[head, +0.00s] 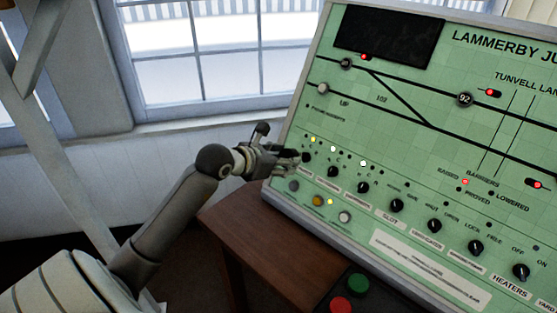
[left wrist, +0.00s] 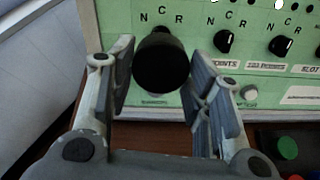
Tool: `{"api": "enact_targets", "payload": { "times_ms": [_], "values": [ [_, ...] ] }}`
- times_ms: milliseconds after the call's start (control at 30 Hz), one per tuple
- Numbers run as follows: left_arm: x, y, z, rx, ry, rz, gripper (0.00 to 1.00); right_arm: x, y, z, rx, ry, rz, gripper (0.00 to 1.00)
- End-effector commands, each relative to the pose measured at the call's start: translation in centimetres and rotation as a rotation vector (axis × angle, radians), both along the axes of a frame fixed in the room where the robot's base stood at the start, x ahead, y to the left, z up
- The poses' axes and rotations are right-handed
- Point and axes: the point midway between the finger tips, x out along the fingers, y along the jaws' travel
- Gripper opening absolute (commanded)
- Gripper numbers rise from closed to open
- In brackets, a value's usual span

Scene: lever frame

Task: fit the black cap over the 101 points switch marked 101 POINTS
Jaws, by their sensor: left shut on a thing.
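The black cap (left wrist: 160,62) is a dark round cylinder between the fingers of my left gripper (left wrist: 158,75) in the left wrist view. My left gripper (head: 293,156) is shut on it, at the lower left of the green panel in the head view. The cap is in front of the leftmost N C R switch position and hides the switch there. Its label is covered, so I cannot read 101 POINTS. I cannot tell whether the cap touches or surrounds the switch. My right gripper is not in view.
The green panel (head: 420,190) carries a row of black rotary switches; a neighbouring switch (left wrist: 223,41) is right of the cap. Lamps and push buttons, including a white button (head: 344,217), sit close by. A wooden desk (head: 240,235) and red and green buttons are below.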

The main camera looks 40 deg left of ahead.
Motion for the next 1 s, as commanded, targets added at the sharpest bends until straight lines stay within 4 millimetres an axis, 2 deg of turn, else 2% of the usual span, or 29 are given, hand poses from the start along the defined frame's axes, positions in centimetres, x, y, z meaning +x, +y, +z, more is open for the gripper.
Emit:
{"api": "enact_targets", "payload": {
  "times_ms": [700, 1000],
  "values": [
    [5.1, -0.5, -2.9, 0.001, 0.000, -0.003, 0.33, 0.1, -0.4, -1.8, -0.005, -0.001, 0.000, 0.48],
    [6.4, -0.7, -3.5, 0.001, 0.000, -0.002, 0.33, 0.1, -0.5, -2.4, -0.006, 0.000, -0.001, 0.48]
  ]
}}
